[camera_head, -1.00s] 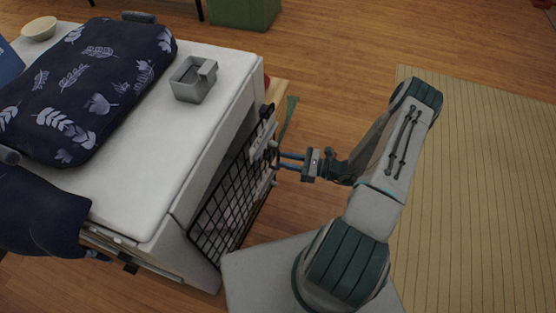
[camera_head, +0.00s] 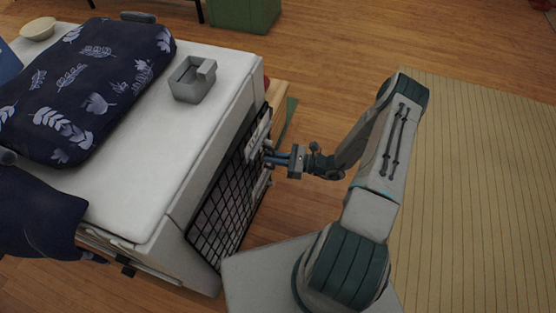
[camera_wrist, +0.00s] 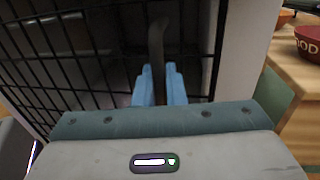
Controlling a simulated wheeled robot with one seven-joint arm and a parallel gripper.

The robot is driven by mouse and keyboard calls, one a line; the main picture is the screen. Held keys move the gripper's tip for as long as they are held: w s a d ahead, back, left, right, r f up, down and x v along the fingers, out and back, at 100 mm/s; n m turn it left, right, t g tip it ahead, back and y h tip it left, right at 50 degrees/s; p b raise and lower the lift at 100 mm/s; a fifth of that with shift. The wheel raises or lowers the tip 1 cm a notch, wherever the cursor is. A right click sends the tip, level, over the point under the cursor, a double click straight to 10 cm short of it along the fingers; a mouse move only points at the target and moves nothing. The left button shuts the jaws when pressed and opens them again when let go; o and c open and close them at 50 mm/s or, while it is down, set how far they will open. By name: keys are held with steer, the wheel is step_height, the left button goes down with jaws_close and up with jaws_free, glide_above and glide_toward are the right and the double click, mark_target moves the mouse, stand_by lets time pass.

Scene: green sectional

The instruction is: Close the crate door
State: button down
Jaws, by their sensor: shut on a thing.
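The white crate (camera_head: 140,190) stands on the left in the head view, with its black wire crate door (camera_head: 222,222) on its right-hand side. The door lies close along the crate's opening; I cannot tell if it is fully flush. My gripper (camera_head: 270,157) is at the door's far upper part. In the wrist view, the door's black bars (camera_wrist: 70,60) fill the left and middle. The blue fingers of my gripper (camera_wrist: 160,88) are shut on a dark upright door handle (camera_wrist: 158,45). The handle's lower end is hidden between the fingers.
A dark leaf-patterned cushion (camera_head: 90,85) and a grey box-like holder (camera_head: 190,82) rest on the crate's top. A red bowl (camera_wrist: 310,42) sits on a wooden surface (camera_wrist: 292,85) beyond the crate. Wood floor and a beige rug (camera_head: 480,190) lie open on the right.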

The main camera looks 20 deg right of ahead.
mark_target(263, 154)
steer(key=shift+w+a+n+g, duration=0.4)
steer(key=shift+w+a+g, duration=0.1)
steer(key=shift+w+a, duration=0.45)
steer(key=shift+a, duration=0.15)
steer(key=c, duration=1.6)
jaws_free()
steer(key=shift+w+a, duration=0.1)
steer(key=shift+a, duration=0.05)
steer(key=shift+c, duration=0.2)
steer(key=shift+d+r, duration=0.1)
steer(key=shift+d, duration=0.25)
steer(key=p+v, duration=0.2)
steer(key=v, duration=1.1)
steer(key=shift+d+f+p, duration=0.3)
steer(key=shift+f, duration=0.05)
